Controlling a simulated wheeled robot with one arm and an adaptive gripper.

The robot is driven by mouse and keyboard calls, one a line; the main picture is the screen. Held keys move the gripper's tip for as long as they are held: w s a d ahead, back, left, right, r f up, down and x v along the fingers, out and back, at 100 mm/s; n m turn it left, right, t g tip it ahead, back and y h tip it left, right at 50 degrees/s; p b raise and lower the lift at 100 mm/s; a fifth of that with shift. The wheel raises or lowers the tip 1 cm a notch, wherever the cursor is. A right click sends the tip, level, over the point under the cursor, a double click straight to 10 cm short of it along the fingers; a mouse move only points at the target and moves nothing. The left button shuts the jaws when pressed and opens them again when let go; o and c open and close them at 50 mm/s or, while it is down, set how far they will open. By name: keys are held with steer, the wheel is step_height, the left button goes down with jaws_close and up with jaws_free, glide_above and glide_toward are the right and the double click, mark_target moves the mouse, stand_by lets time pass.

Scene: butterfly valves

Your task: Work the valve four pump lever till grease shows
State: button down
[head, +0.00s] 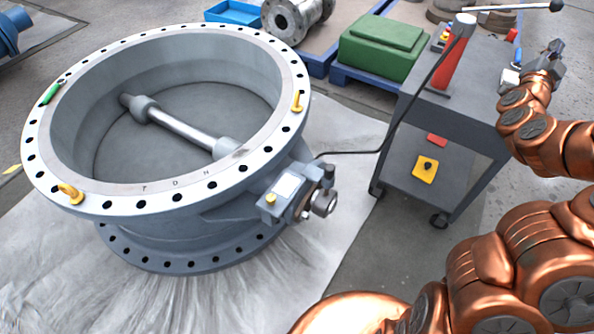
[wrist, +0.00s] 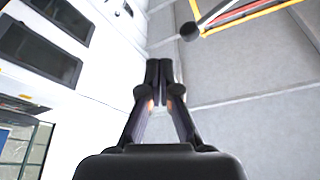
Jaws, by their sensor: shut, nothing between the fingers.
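The large grey butterfly valve (head: 190,200) lies flat, its disc and shaft showing inside the ring. A red hand pump (head: 452,62) stands on the grey cart (head: 470,90). Its pump lever (head: 500,8) reaches right to a black ball knob. A black hose (head: 400,115) runs from the pump towards the valve's side fitting (head: 295,195). My gripper (head: 558,48) is below and apart from the knob. In the wrist view my gripper (wrist: 160,65) is shut and empty, with the lever's knob (wrist: 190,31) above and right of the fingertips. I see no grease.
The cart's lower shelf holds a yellow box (head: 425,169) with a black knob. A green case (head: 383,46) and a flanged pipe piece (head: 292,18) stand behind. Protective sheeting (head: 60,270) lies under the valve. Bare floor shows between sheeting and cart.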

steer(key=w+a+f+n+g+y, duration=0.15)
steer(key=a+n+y, duration=0.3)
steer(key=a, duration=0.55)
steer(key=w+a+f+n+t+y, duration=0.1)
steer(key=w+a+f+n+y, duration=0.15)
steer(key=a+y, duration=0.55)
steer(key=s+a+f+n+g+y, duration=0.1)
steer(key=s+a+f+n+g, duration=0.15)
steer(key=s+a, duration=0.35)
steer(key=s+a+f+n+g+y, duration=0.1)
steer(key=s+a+f+n+g, duration=0.2)
steer(key=a, duration=0.6)
steer(key=s+a+f+g, duration=0.2)
steer(key=s+f+g, duration=0.1)
steer(key=s, duration=0.5)
steer(key=s+a+f+g, duration=0.2)
steer(key=s+a+g, duration=0.15)
steer(key=s, duration=0.45)
steer(key=s+d+g+h, duration=0.2)
steer(key=s+g, duration=0.5)
steer(key=s, duration=1.8)
steer(key=shift+f+g, duration=0.3)
steer(key=shift+g, duration=0.05)
steer(key=shift+n, duration=0.25)
